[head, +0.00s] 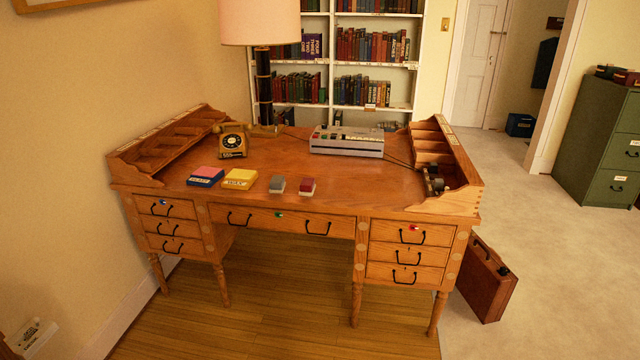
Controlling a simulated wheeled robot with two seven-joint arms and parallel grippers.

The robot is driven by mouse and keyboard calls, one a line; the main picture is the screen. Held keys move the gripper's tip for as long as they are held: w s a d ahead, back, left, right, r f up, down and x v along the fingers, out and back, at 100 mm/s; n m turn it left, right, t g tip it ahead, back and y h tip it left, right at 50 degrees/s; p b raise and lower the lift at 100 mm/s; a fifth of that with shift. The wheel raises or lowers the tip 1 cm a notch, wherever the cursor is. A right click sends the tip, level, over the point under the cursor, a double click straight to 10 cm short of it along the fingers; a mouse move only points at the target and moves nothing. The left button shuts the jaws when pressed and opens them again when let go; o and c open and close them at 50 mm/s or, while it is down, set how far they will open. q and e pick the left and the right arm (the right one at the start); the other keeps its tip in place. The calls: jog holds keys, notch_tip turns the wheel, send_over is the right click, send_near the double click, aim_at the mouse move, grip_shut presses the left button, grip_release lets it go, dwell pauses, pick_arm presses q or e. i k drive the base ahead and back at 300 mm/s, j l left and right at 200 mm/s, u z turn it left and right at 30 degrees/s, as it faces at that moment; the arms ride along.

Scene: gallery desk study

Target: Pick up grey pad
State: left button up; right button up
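The grey pad (277,185) is a small block with a lighter base. It lies flat on the wooden desk (340,185), near the front edge and left of centre. A dark red pad (307,187) of similar size lies just to its right, a small gap apart. A yellow pad (239,179) lies to its left, and a pink and blue one (205,176) lies further left. Nothing covers the grey pad. Neither of my grippers shows in the head view.
A yellow telephone (233,141), a tall lamp (262,80) and a grey machine (347,141) stand behind the pads. Raised wooden organisers line both desk ends. The desk top right of the red pad is clear. A brown case (486,280) stands on the floor at right.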

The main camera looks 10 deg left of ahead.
aim_at(277, 183)
jog(key=i+j+z, duration=0.25)
jog(key=j+z, duration=0.3)
jog(key=i+j+z, duration=0.25)
jog(key=j, duration=0.15)
jog(key=j+z, duration=0.3)
jog(key=j, duration=0.1)
